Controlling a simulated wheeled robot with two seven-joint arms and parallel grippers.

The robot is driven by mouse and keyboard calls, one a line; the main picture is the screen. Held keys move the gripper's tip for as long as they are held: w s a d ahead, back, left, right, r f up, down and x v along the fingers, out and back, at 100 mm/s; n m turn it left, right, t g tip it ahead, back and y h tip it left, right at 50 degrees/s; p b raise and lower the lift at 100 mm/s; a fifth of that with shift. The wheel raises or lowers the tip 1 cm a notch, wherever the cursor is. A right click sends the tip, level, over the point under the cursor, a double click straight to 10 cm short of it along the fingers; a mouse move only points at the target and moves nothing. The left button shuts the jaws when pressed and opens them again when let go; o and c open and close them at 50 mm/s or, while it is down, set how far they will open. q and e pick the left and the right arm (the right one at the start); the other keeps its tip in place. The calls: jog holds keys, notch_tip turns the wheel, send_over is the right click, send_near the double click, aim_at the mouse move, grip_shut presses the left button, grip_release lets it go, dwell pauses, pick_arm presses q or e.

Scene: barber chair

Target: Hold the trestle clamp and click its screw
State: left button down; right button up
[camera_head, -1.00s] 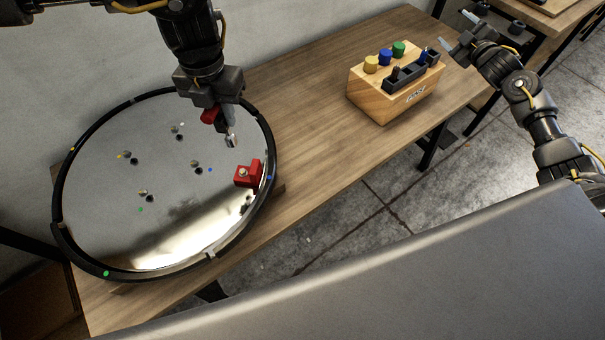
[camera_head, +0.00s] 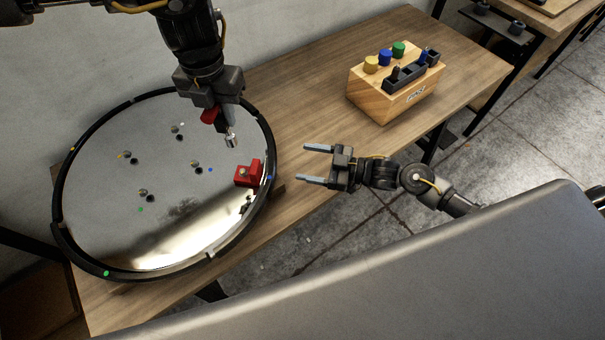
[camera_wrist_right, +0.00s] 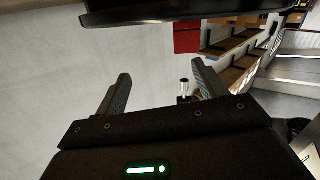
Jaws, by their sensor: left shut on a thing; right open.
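The red clamp (camera_head: 242,180) sits at the right edge of the round mirror, by its black rim, with a small pale screw head (camera_head: 243,172) on top. My left gripper (camera_head: 215,105) is above the mirror, up and left of the clamp. It is shut on a tool with a red part (camera_head: 209,116) and a silver tip (camera_head: 230,140); the tip hangs above the mirror, apart from the clamp. My right gripper (camera_head: 317,165) is open and empty, right of the clamp, its fingers pointing left. Its fingers (camera_wrist_right: 163,90) also show in the right wrist view.
The round mirror (camera_head: 110,215) with several small studs lies on the wooden table (camera_head: 310,100). A wooden block (camera_head: 372,100) with yellow, blue and green knobs and a dark tray stands at the back right. A grey padded surface (camera_head: 400,270) fills the front. Table between block and mirror is clear.

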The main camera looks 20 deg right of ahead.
aim_at(259, 170)
jog(key=shift+m+g+y, duration=0.3)
jog(key=shift+g+y, duration=0.1)
jog(key=shift+y, duration=0.1)
jog(key=a, duration=0.4)
jog(key=w+a, duration=0.1)
jog(key=a, duration=0.4)
jog(key=w+a, duration=0.1)
jog(key=a, duration=0.4)
jog(key=shift+w, duration=0.2)
jog(key=shift+d, duration=0.1)
grip_shut()
dwell(1.0)
